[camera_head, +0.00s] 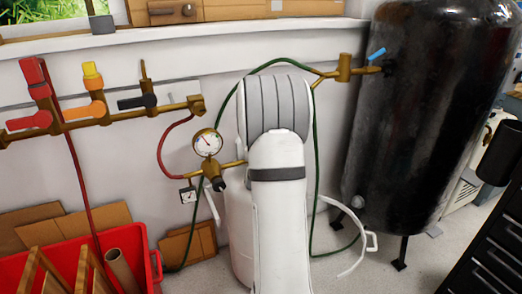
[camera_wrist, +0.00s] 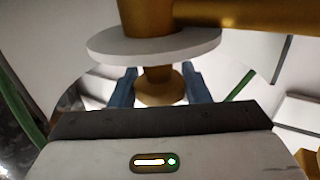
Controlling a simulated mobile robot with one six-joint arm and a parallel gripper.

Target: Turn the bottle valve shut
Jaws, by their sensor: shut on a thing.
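The white bottle (camera_head: 238,235) stands against the wall in the head view, mostly hidden behind my white arm. Its valve top and my gripper are hidden there. In the wrist view, the brass bottle valve (camera_wrist: 158,92) has a pale round disc (camera_wrist: 150,45) around it. My gripper (camera_wrist: 158,82) has one blue-grey finger on each side of the valve, reaching up to the disc, and is shut on it. The exact contact under the disc is hidden. A brass regulator with a round gauge (camera_head: 207,142) sits left of the bottle top.
A brass manifold (camera_head: 85,119) with red, orange and black handles runs along the left wall. A black tank (camera_head: 415,110) with a blue-handled tap (camera_head: 377,54) stands right. A green hose (camera_head: 314,150) loops around my arm. A red crate (camera_head: 75,250) is at lower left.

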